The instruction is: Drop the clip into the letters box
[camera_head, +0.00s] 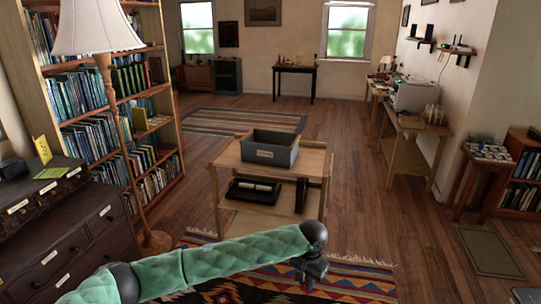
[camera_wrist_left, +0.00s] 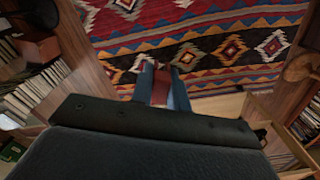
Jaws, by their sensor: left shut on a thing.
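The letters box is a grey open-topped box (camera_head: 276,155) with a small pale label on its front, on top of a wooden cart (camera_head: 314,160). The label is too small to read. My left gripper (camera_head: 311,280) is at the end of the green-sleeved arm, in front of the cart and lower in the picture than the box, apart from it. In the left wrist view its two blue-grey fingers (camera_wrist_left: 162,88) are shut on a small reddish-brown thing (camera_wrist_left: 160,88), which appears to be the clip. The clip cannot be made out in the head view. My right gripper does not show.
The cart's lower shelf (camera_head: 235,200) holds a dark tray. A patterned rug (camera_head: 350,280) lies on the floor in front. A floor lamp (camera_head: 107,85), bookcase (camera_head: 75,80) and dark drawer cabinet (camera_head: 60,235) stand at left. Open wooden floor (camera_head: 385,220) lies right of the cart.

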